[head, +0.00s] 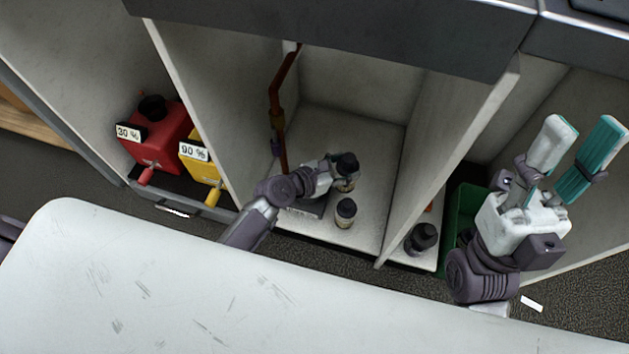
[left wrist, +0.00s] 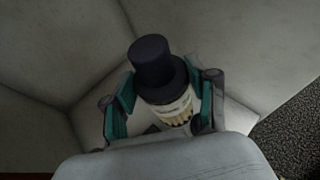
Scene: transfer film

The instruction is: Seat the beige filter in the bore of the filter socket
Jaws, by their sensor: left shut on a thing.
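My left gripper (head: 330,173) reaches into the open cabinet compartment. It is shut on the beige filter (head: 346,164), a short beige cylinder with a dark, wide-brimmed cap. In the left wrist view the filter (left wrist: 172,108) stands cap up between the teal finger pads. A similar beige bottle-like piece with a dark cap (head: 345,213) stands upright on the compartment floor, just in front of it. A dark grey flat plate (head: 312,209) shows partly beneath my left gripper. I cannot make out the socket's bore. My right gripper (head: 581,150) is open and empty at the right.
A red-brown pipe (head: 281,110) stands at the compartment's left. A red can (head: 160,137) and a yellow can (head: 201,162) stand further left. A dark-capped piece (head: 422,238) and a green bin (head: 464,212) are beyond the right partition (head: 447,150). A white surface (head: 200,290) fills the foreground.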

